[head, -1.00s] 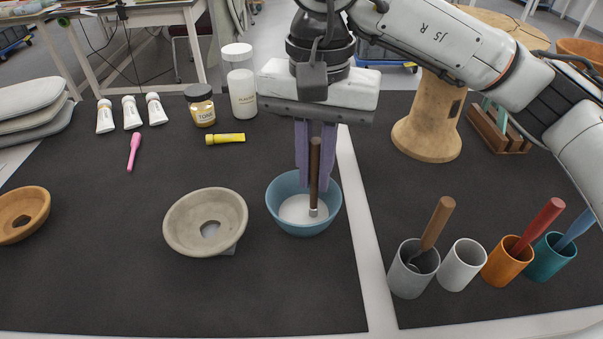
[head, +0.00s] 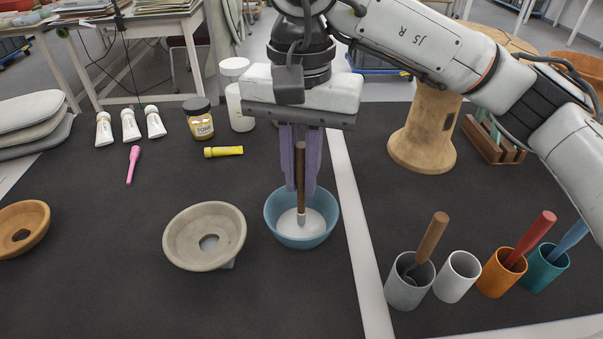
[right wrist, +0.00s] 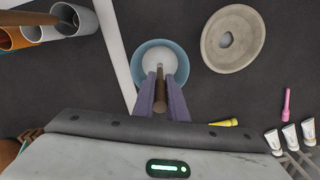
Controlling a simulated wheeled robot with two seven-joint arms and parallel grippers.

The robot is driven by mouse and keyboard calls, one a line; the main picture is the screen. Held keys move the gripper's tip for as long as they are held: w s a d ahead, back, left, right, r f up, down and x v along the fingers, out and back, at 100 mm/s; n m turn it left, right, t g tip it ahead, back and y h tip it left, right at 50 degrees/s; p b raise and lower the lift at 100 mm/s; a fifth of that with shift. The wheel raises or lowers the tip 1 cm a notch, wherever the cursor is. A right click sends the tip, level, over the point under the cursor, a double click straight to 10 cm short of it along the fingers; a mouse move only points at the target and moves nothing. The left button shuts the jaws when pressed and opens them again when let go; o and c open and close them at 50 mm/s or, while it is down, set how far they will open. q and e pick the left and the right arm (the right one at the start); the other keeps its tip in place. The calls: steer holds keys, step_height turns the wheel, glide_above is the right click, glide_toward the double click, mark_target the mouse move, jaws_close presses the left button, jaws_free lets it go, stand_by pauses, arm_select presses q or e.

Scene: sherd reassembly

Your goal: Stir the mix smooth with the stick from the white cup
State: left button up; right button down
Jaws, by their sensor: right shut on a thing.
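A blue bowl (head: 272,212) holds a white mix (head: 314,226) and stands left of the pale strip on the dark mat. My right gripper (head: 300,187) is above the bowl, shut on a brown-handled stick (head: 300,170) with a pale tip. The stick is near upright, its tip down in the mix. In the right wrist view the stick (right wrist: 160,92) shows between the purple fingers, over the bowl (right wrist: 138,63). The white cup (head: 457,277) stands empty at the right, between the grey and orange cups. My left gripper is not in view.
A grey cup (head: 403,290) with a wooden-handled tool, an orange cup (head: 496,277) and a teal cup (head: 541,272) flank the white cup. A beige bowl with a hole (head: 182,245) is left of the blue bowl. Jars and tubes stand behind. The front mat is clear.

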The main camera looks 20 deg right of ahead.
mark_target(301, 145)
steer(key=shift+r+p, duration=2.55)
steer(key=shift+r, duration=1.5)
